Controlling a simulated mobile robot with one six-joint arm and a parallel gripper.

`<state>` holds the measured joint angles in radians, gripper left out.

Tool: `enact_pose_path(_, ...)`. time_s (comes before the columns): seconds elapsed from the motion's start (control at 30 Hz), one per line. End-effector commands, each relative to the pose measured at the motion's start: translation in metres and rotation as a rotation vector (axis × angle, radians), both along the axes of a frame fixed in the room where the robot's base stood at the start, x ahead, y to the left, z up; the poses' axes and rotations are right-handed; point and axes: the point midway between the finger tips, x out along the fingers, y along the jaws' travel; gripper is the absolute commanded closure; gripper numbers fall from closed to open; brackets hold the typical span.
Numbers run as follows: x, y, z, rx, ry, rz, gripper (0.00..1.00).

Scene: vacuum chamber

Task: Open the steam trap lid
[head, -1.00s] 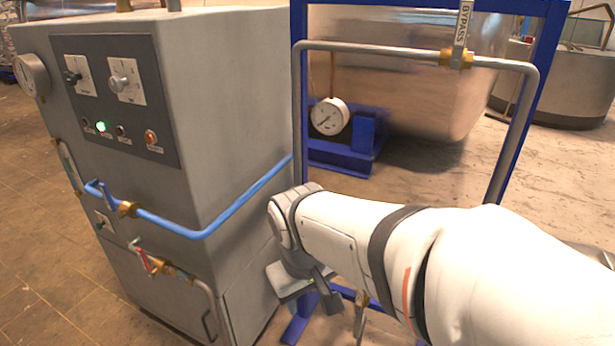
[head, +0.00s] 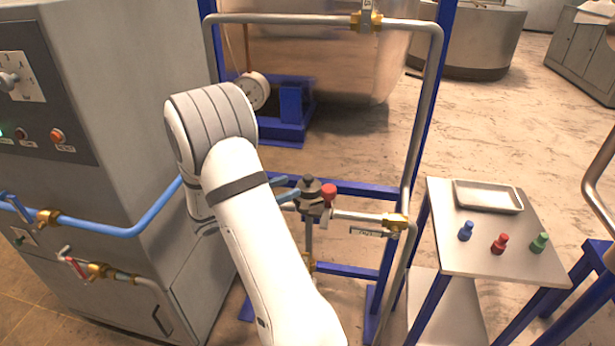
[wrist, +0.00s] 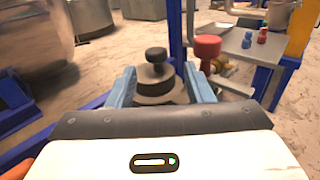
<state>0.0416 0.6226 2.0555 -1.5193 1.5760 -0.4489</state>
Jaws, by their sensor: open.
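The steam trap (head: 312,203) is a dark grey body on the lower pipe of the blue frame, with a red part at its right. Its round grey lid (wrist: 155,78) carries a black knob (wrist: 156,56) and appears seated on the body. My gripper (head: 284,187) reaches in from the left at about lid height. In the wrist view its blue fingers (wrist: 158,72) are open, one on each side of the lid and knob. I cannot tell whether either finger touches the lid. The red part (wrist: 207,46) stands just beyond the right finger. My arm hides part of the frame.
A small table (head: 450,237) at the right holds a metal tray (head: 488,197) and blue (head: 465,231), red (head: 499,244) and green (head: 539,243) small items. A grey cabinet (head: 150,90) with a blue pipe stands left. Frame pipes (head: 432,110) rise close behind the trap.

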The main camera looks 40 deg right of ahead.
Motion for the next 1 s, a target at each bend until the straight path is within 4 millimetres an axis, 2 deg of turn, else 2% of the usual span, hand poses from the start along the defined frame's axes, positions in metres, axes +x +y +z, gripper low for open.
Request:
enact_pose_path(0.17, 0.004, -0.014, -0.001, -0.021, 0.019, 0.013, 0.53)
enact_pose_path(0.4, 0.000, -0.053, -0.001, -0.019, 0.018, 0.012, 0.53)
enact_pose_path(0.6, -0.002, -0.075, -0.001, -0.018, 0.016, 0.012, 0.53)
enact_pose_path(0.93, -0.002, -0.079, -0.002, -0.018, 0.015, 0.014, 0.53)
enact_pose_path(1.0, -0.002, -0.079, -0.002, -0.017, 0.015, 0.013, 0.58)
